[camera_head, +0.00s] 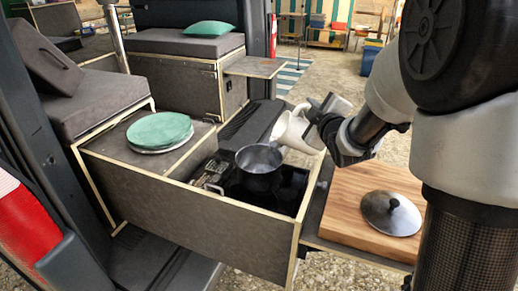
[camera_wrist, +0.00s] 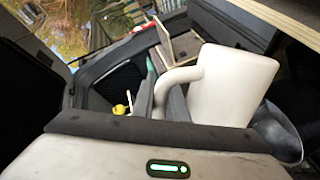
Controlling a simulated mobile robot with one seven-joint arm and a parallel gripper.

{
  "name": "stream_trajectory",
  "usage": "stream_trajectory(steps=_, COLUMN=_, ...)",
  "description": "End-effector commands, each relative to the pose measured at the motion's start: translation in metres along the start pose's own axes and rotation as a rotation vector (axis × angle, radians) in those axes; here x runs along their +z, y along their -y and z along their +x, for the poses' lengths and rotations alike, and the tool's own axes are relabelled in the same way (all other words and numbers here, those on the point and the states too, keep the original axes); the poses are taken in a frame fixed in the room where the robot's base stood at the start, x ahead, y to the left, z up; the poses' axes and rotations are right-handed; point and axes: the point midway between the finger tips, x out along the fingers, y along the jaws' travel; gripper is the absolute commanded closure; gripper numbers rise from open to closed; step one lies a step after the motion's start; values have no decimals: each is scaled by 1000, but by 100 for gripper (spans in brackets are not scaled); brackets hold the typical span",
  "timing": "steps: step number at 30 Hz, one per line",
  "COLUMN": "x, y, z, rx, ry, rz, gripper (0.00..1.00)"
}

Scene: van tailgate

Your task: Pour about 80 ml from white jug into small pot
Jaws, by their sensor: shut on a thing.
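The white jug (camera_head: 297,130) is held in the air just right of and above the small pot, tilted with its mouth toward the pot. In the wrist view the jug (camera_wrist: 232,88) fills the right middle, with its handle between my fingers. My gripper (camera_head: 312,115) is shut on that handle; its fingers also show in the wrist view (camera_wrist: 162,98). The small dark pot (camera_head: 259,180) stands upright on the stove in the drawer, open at the top. The pot's rim (camera_wrist: 283,130) shows partly behind the jug in the wrist view. I see no stream; the jug's contents are hidden.
The pot lid (camera_head: 391,213) lies on a wooden board (camera_head: 345,205) at the right. Green round plates (camera_head: 159,130) sit on the box top at the left. The drawer's front wall (camera_head: 190,215) stands before the stove. My arm covers the right side.

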Motion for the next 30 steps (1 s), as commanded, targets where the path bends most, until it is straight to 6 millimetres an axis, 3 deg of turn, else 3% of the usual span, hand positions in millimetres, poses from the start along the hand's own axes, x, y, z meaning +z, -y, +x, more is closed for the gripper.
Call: stream_trajectory(steps=30, x=-9, y=-5, z=-1, rx=2, ry=12, rz=-64, gripper=100)
